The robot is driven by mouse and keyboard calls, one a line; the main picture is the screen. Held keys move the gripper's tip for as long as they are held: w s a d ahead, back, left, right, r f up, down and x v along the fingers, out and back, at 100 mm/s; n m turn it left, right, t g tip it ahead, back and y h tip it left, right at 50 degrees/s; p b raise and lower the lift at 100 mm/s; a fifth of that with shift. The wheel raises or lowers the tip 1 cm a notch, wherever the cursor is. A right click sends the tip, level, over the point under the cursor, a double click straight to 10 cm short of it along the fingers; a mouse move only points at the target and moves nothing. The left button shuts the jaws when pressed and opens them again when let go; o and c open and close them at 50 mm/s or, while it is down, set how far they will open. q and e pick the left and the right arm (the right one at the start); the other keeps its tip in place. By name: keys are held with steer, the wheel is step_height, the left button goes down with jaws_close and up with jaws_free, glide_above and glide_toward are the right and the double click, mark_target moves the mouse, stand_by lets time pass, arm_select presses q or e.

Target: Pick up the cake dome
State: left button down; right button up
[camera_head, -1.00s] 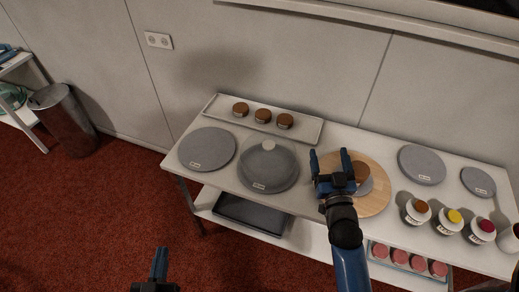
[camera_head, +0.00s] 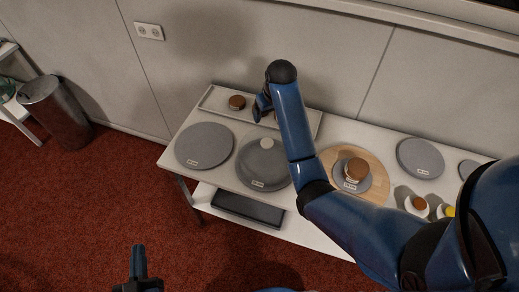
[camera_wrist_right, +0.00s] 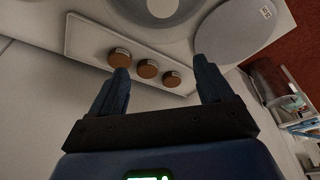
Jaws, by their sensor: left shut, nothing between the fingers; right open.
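The cake dome (camera_head: 262,162) is a see-through grey cover with a pale round knob, standing on the white table over a round grey plate. In the right wrist view, part of the dome (camera_wrist_right: 183,20) and its knob show at the top edge. My right gripper (camera_head: 262,104) is open and empty above the tray behind the dome, apart from it. Its two spread fingers (camera_wrist_right: 160,66) show in the right wrist view, with small brown cakes beyond them. My left gripper (camera_head: 138,262) is shut and empty, low at the bottom left, away from the table.
A white tray (camera_head: 215,97) with small brown cakes (camera_head: 237,102) lies behind the dome. A grey disc (camera_head: 204,146) is left of it. A wooden board (camera_head: 335,158) with a cake on a grey disc is to the right, with jars (camera_head: 417,206) beyond. My right arm crosses the table.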

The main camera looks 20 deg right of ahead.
steer(key=s+g, duration=0.1)
steer(key=s, duration=0.2)
steer(key=p, duration=0.1)
glide_above(267, 143)
steer(key=shift+g, duration=0.4)
steer(key=f, duration=0.4)
steer(key=d+f, duration=0.1)
steer(key=f, duration=0.1)
steer(key=shift+s+f, duration=0.1)
steer(key=shift+f, duration=0.05)
steer(key=shift+s+a+f+p, duration=0.1)
steer(key=shift+a+f+p, duration=0.1)
steer(key=shift+f+p, duration=0.3)
steer(key=f+p, duration=0.1)
steer(key=f, duration=0.2)
steer(key=shift+a, duration=0.2)
steer(key=shift+f, duration=0.6)
steer(key=shift+c, duration=0.3)
jaws_close()
